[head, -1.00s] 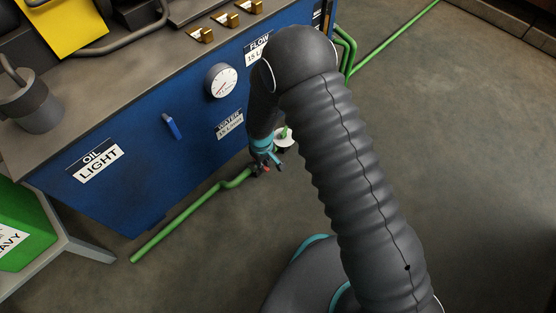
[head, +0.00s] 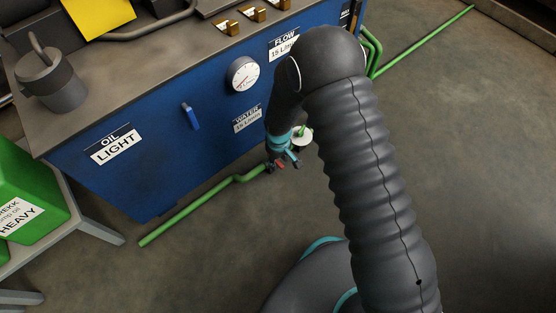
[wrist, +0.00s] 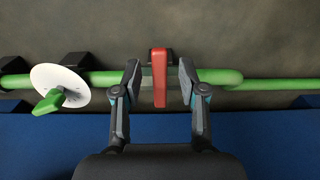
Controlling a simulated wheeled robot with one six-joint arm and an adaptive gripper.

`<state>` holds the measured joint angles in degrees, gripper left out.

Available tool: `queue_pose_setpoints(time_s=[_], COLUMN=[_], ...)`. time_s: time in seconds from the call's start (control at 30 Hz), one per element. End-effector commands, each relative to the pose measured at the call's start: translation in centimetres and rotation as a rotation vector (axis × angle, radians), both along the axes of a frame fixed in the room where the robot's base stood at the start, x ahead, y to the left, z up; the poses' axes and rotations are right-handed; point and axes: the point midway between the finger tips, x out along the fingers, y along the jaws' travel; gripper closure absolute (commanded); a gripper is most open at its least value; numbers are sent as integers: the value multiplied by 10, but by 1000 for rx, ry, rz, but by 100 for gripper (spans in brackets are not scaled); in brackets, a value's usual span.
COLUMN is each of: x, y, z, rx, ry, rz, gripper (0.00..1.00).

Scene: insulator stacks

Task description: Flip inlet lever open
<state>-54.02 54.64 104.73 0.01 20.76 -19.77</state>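A red lever (wrist: 160,78) sits on the green pipe (wrist: 104,77) in the wrist view. It lies across the pipe, pointing toward my gripper. My gripper (wrist: 158,83) is open, with one finger on each side of the lever and a visible gap on both sides. In the head view my gripper (head: 283,166) is low beside the blue cabinet's base. A bit of the red lever (head: 280,164) shows between the fingers there, mostly hidden. A green handle (wrist: 48,101) with a white disc (wrist: 61,89) is on the same pipe, left of the gripper.
The blue cabinet (head: 165,165) stands right behind the pipe, with a gauge (head: 243,74) and a small blue lever (head: 191,116) on its front. A green container (head: 28,190) on a grey stand is at the left. The floor (head: 460,150) at the right is clear.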

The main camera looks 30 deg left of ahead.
Motion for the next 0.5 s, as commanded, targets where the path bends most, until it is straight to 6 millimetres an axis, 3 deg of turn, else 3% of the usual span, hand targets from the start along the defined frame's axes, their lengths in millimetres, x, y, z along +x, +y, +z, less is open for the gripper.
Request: queue_pose_setpoints(time_s=[0.23,0.5], x=[1,0], y=[1,2], z=[11,61], rx=[3,4], ry=[-2,-3], rz=[-1,2], gripper=[58,58])
